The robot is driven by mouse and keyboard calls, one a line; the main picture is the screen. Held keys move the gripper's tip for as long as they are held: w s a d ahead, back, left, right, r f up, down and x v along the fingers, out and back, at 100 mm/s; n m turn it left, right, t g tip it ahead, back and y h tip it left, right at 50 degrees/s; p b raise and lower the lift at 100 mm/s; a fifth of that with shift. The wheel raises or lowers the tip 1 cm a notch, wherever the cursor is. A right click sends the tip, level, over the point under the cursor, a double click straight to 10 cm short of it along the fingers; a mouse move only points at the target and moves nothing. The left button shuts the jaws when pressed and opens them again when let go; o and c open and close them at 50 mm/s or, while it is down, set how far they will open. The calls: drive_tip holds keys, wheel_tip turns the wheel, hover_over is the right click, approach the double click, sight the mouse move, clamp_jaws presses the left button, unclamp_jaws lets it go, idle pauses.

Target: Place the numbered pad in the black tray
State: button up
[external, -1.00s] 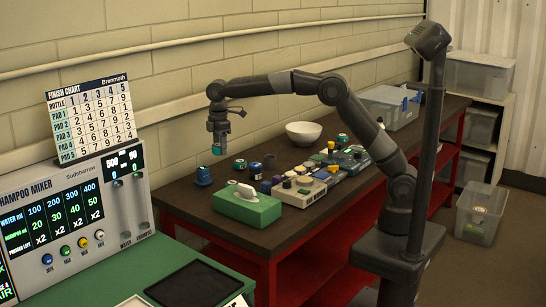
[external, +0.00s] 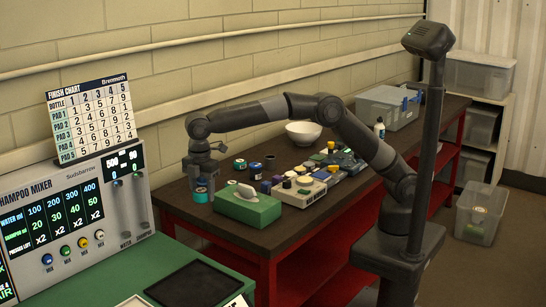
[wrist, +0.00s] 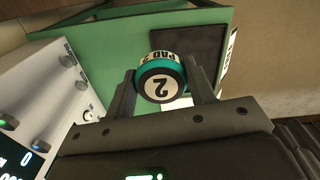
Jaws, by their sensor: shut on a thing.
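The numbered pad (wrist: 162,84) is a teal and black round puck with a white face marked 2 and "PAD 2" on its side. My gripper (wrist: 163,90) is shut on it, one finger at each side. In the external view my gripper (external: 201,182) points down near the left end of the dark bench, with the teal pad (external: 200,194) at its tips; whether the pad clears the bench is unclear there. The black tray (external: 192,284) lies flat on the green table at the front. It also shows beyond the pad in the wrist view (wrist: 190,48) and looks empty.
A green box (external: 247,208) with a white top stands right of my gripper. Several pads and bottles crowd the bench (external: 273,238) behind it. The shampoo mixer (external: 80,225) and finish chart (external: 92,118) stand left. A white card lies by the tray.

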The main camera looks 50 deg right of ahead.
wheel_tip(320, 180, down, 12)
hover_over(197, 281)
wheel_tip(197, 281, down, 7)
drive_tip(key=shift+r, duration=0.1)
drive_tip(key=shift+f, duration=1.95)
drive_tip(key=shift+f, duration=0.15)
drive_tip(key=o, duration=0.9)
drive_tip(key=shift+o, duration=0.2)
wheel_tip(197, 281, up, 12)
